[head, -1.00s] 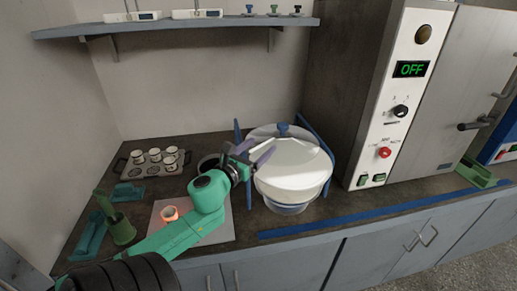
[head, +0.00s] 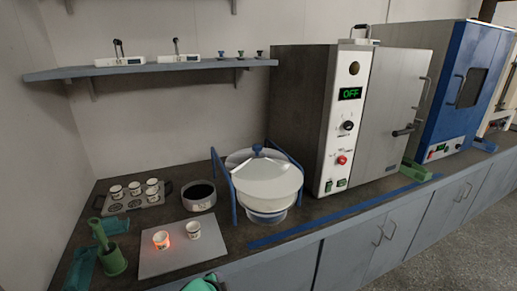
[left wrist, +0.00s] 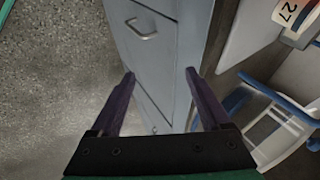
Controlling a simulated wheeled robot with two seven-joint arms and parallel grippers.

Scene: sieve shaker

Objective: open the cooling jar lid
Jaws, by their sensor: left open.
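The cooling jar (head: 264,214) stands on the bench in the head view, a wide round vessel with a clear lower part. Its pale lid (head: 240,160) with a blue knob (head: 257,150) lies over the top; I cannot tell whether it is fully seated. My left gripper (left wrist: 159,76) is open and empty in the left wrist view, over the floor and cabinet front, apart from the jar. In the head view only a green piece of my arm shows at the bottom edge. My right gripper is in neither view.
Blue rails (head: 221,178) flank the jar. A furnace reading OFF (head: 349,94) stands right of it. Left are a dark-filled pot (head: 198,196), a plate (head: 170,262) with a glowing cup (head: 161,240) and another cup (head: 193,230), and a rack of cups (head: 113,207).

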